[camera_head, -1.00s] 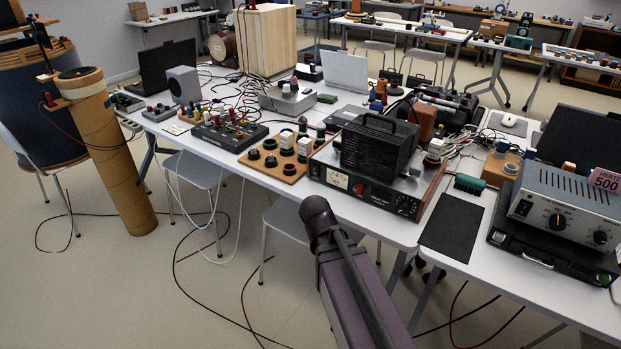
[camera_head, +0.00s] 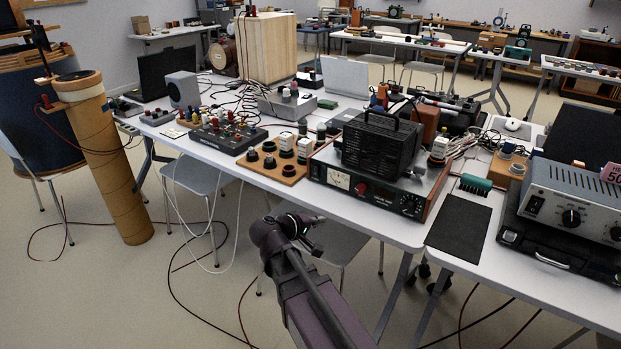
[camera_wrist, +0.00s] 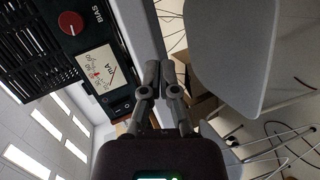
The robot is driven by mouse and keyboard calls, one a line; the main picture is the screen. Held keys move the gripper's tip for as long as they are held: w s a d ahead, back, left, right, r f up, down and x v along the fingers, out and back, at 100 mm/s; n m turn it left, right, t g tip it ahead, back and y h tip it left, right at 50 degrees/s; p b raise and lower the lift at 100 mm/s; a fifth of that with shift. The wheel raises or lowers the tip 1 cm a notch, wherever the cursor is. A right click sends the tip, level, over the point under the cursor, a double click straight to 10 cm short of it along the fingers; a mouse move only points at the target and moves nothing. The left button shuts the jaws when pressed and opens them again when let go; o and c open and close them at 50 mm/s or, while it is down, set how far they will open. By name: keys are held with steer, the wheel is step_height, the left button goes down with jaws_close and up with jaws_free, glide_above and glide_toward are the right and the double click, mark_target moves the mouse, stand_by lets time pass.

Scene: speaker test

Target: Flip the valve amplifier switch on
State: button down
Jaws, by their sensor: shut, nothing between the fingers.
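The valve amplifier (camera_head: 437,193) stands near the table's front edge in the head view, with a black caged top. Its front panel has a red knob (camera_head: 360,188) and a pale meter (camera_head: 338,179). In the wrist view the panel is turned on its side at upper left, with the red knob (camera_wrist: 70,22), the meter (camera_wrist: 101,67) and the word BIAS. In the head view my wrist is in front of the table, below the amplifier.
A board with dark knobs (camera_head: 272,166) sits left of the amplifier. A black mat (camera_head: 458,228) and a grey instrument (camera_head: 575,195) lie to the right. A grey chair (camera_wrist: 245,50) is close to my fingers in the wrist view. Cables trail on the floor.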

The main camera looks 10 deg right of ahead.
mark_target(315, 169)
steer(key=w+a+r+n+t+h+b, duration=0.2)
steer(key=w+a+r+n+t+b, duration=0.1)
steer(key=a, duration=0.6)
steer(key=shift+w+a+r+n+t+b, duration=0.35)
steer(key=shift+r+n+t+b, duration=0.2)
steer(key=shift+r+t, duration=0.95)
steer(key=shift+w+d+f+t, duration=0.1)
steer(key=shift+d+f+t, duration=0.05)
steer(key=shift+f+t, duration=0.2)
steer(key=p+x, duration=0.2)
steer(key=x, duration=1.1)
steer(key=shift+w+d+r, duration=0.15)
steer(key=shift+w+d, duration=0.05)
steer(key=shift+d, duration=0.05)
steer(key=shift+d+r+p, duration=0.1)
steer(key=shift+d+p, duration=0.2)
steer(key=shift+d, duration=0.05)
steer(key=shift+a, duration=0.3)
